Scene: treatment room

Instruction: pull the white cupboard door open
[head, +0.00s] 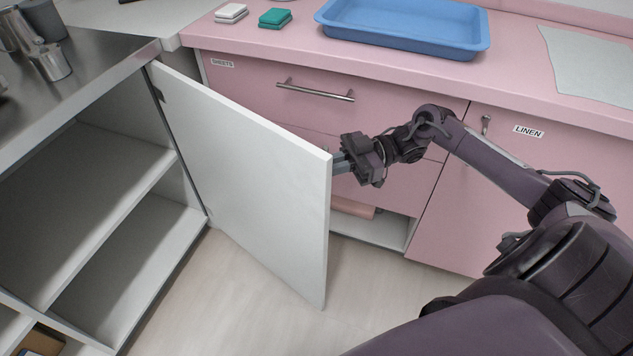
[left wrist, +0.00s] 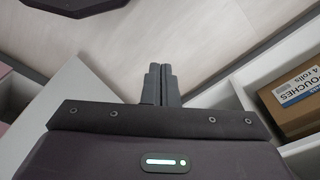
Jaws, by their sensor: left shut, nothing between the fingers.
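The white cupboard door (head: 250,180) stands wide open in the head view, swung out from the cupboard (head: 110,200) on its far-side hinge, so the shelves show. My right gripper (head: 341,162) is at the door's free edge, with its fingertips hidden behind or against that edge. I cannot tell whether it touches or holds the door. My left gripper (left wrist: 157,84) shows only in the left wrist view. Its fingers are shut together with nothing between them, pointing over the pale floor. No handle shows on the visible door face.
A cardboard box labelled POUCHES (left wrist: 293,98) sits in a low compartment right of the left gripper. Pink drawers (head: 290,100) stand close behind the door, with a blue tray (head: 405,45) on top. Metal cups (head: 50,62) stand on the steel top. Floor (head: 250,285) is clear below the door.

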